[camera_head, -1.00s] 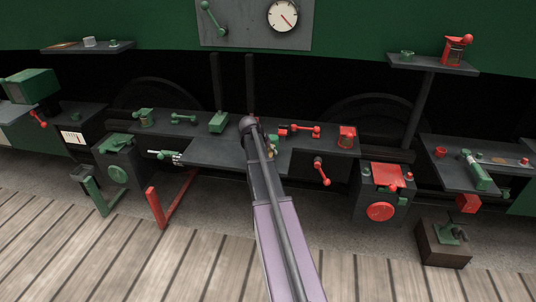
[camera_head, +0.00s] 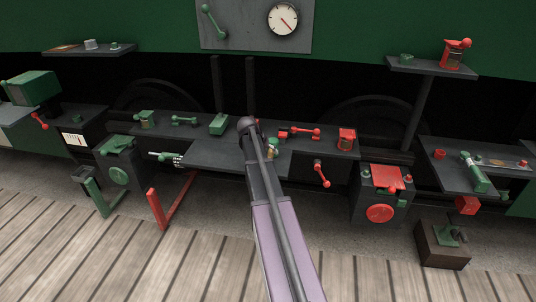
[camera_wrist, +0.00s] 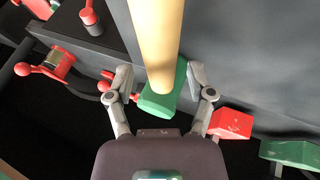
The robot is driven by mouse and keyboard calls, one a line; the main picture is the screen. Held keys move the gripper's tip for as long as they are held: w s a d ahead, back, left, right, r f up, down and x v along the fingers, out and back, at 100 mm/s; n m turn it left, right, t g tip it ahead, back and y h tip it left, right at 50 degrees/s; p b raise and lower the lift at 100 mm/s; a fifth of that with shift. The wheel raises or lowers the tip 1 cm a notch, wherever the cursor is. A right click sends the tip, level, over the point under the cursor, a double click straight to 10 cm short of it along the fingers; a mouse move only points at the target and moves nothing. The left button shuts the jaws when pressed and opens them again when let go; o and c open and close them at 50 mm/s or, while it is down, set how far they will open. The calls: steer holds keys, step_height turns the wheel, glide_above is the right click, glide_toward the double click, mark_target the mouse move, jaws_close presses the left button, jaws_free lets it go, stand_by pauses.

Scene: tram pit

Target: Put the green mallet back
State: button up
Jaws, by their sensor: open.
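The green mallet shows in the wrist view, with a green head (camera_wrist: 160,101) and a pale wooden handle (camera_wrist: 157,40). The handle widens towards the top edge of the picture, so it seems to rise towards the camera. My gripper (camera_wrist: 163,76) is open, one finger on each side of the mallet, with gaps visible beside it. I cannot tell whether the head rests on the dark bench (camera_wrist: 255,60). In the head view my arm hides the gripper and most of this spot.
In the wrist view a red block (camera_wrist: 232,124) and a green block (camera_wrist: 291,153) lie to the lower right. A red-ended part (camera_wrist: 56,65) is at left. In the head view, a red lever (camera_head: 321,174) hangs at the bench front, and a red-topped box (camera_head: 386,177) stands right.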

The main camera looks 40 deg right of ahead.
mark_target(269, 153)
steer(key=p+v, duration=0.2)
steer(key=v, duration=0.2)
steer(key=shift+s+a+p, duration=0.1)
steer(key=shift+s+p, duration=0.05)
steer(key=shift+p, duration=0.25)
steer(key=p+v, duration=0.6)
steer(key=v, duration=0.2)
steer(key=shift+a+p, duration=0.15)
steer(key=shift+p, duration=0.25)
steer(key=shift+f, duration=0.1)
steer(key=s+a+f+n+y, duration=0.1)
steer(key=s+a, duration=0.4)
steer(key=a, duration=0.7)
steer(key=s+a+n+y, duration=0.3)
steer(key=s+a+n, duration=0.2)
steer(key=a, duration=0.7)
steer(key=s+a+f+n+y, duration=0.1)
steer(key=s+a, duration=0.5)
steer(key=a, duration=0.7)
steer(key=shift+s+f+n+y, duration=0.4)
steer(key=shift+n+y, duration=0.2)
steer(key=shift+n, duration=0.4)
